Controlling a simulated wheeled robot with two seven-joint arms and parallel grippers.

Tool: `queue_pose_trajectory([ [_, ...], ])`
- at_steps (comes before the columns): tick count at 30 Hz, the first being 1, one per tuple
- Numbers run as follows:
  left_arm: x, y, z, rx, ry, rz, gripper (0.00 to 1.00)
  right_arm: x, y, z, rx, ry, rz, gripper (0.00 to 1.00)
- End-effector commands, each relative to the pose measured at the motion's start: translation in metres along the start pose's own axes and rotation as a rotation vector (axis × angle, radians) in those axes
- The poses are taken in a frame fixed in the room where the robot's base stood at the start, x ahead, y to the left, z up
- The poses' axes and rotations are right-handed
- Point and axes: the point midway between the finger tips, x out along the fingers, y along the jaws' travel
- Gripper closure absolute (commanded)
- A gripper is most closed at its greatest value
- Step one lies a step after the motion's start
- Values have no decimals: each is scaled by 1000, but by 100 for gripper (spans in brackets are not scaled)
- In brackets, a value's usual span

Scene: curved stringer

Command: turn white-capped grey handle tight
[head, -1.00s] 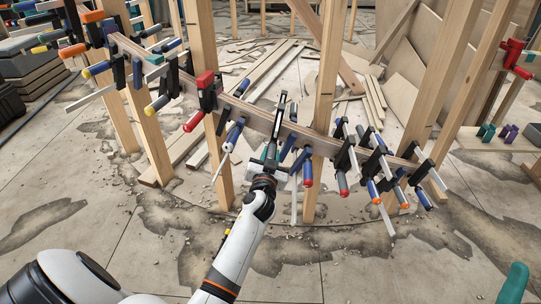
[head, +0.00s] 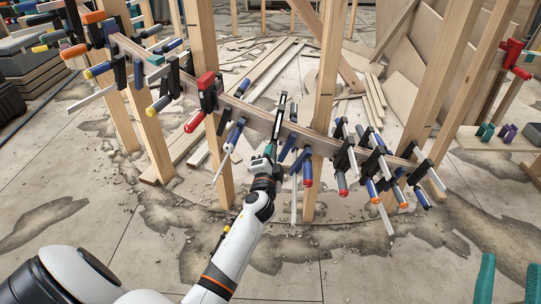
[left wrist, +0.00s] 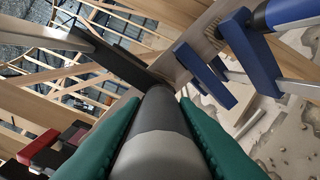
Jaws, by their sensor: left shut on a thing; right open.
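The grey handle (left wrist: 158,115) with its pale, whitish cap (left wrist: 155,155) lies between the green fingers of my left gripper (left wrist: 155,125) in the left wrist view. The gripper is shut on it, one finger along each side. In the head view my left gripper (head: 267,162) is at the lower end of a black clamp (head: 280,118) on the curved wooden strip (head: 250,112). The handle is mostly hidden there by the gripper. My right gripper (head: 509,282) shows two green fingertips, apart and empty, at the bottom right.
A wooden post (head: 322,130) stands just right. The floor in front is open.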

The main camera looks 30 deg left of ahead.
Motion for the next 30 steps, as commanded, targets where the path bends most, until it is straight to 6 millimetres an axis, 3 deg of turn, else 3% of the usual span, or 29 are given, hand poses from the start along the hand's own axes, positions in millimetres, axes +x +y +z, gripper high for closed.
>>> queue_pose_trajectory([
  [9,0,-1,0,105,1,-2,97,0,-1,-7,-2,50,-2,52],
  [24,0,-1,0,122,1,-2,97,0,-1,-9,-2,56,-2,52],
  [25,0,-1,0,122,1,-2,71,0,-1,-9,-2,56,-2,52],
  [28,0,-1,0,121,1,-2,54,0,-1,-9,-2,56,-3,52],
  [30,0,-1,0,120,0,-1,52,0,-1,-9,-2,56,-3,52],
])
